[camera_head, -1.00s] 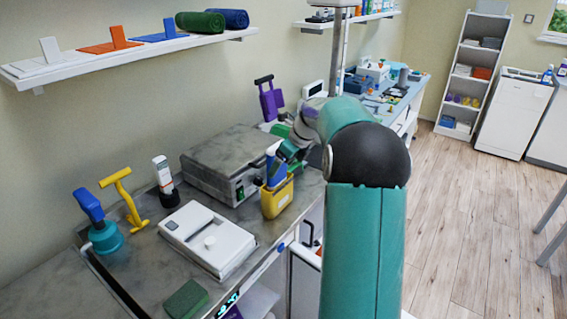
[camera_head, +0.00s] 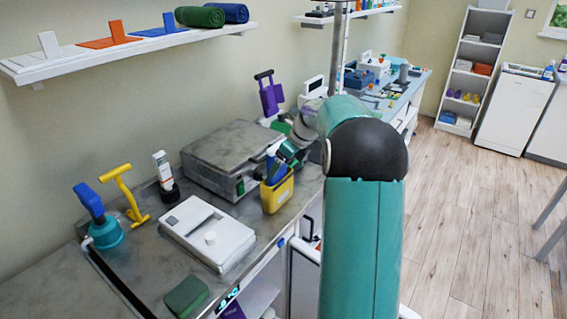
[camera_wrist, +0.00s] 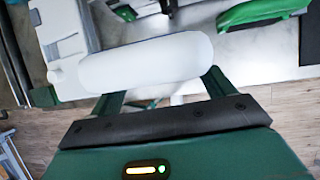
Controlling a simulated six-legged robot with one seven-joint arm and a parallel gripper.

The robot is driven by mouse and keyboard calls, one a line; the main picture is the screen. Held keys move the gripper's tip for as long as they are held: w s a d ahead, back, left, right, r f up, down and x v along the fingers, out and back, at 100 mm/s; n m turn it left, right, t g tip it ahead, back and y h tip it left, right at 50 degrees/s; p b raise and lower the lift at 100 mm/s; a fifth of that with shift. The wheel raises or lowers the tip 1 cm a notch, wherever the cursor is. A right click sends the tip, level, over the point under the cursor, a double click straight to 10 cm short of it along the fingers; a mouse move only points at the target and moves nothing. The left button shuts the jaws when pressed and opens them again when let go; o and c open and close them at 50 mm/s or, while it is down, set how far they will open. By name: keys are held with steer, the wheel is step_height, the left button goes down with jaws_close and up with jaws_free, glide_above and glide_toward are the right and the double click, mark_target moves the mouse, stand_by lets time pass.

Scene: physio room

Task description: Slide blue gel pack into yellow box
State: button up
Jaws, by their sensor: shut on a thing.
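The yellow box (camera_head: 277,198) stands upright near the front edge of the counter, beside the grey unit. The blue gel pack (camera_head: 276,173) stands in the box's opening, its upper part above the rim and its lower part hidden by the box wall. It has a white top, which seems to be the white rounded bar (camera_wrist: 146,64) in the wrist view. My gripper (camera_head: 287,153) is at the pack's top, just above the box. In the wrist view, my gripper (camera_wrist: 162,88) has its green fingers shut on this white bar. How deep the pack sits cannot be told.
The grey unit (camera_head: 222,152) is left of and behind the box. A white device (camera_head: 207,233) lies in front-left, with a green block (camera_head: 187,296) nearer. A blue-and-teal tool (camera_head: 98,218) and a yellow tool (camera_head: 127,192) stand further left. Bare counter lies between.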

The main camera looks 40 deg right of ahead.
steer(key=shift+f, duration=0.6)
steer(key=o, duration=1.3)
steer(key=shift+o, duration=0.2)
steer(key=shift+r, duration=0.15)
step_height(320, 180, up, 9)
stand_by(1.0)
stand_by(0.3)
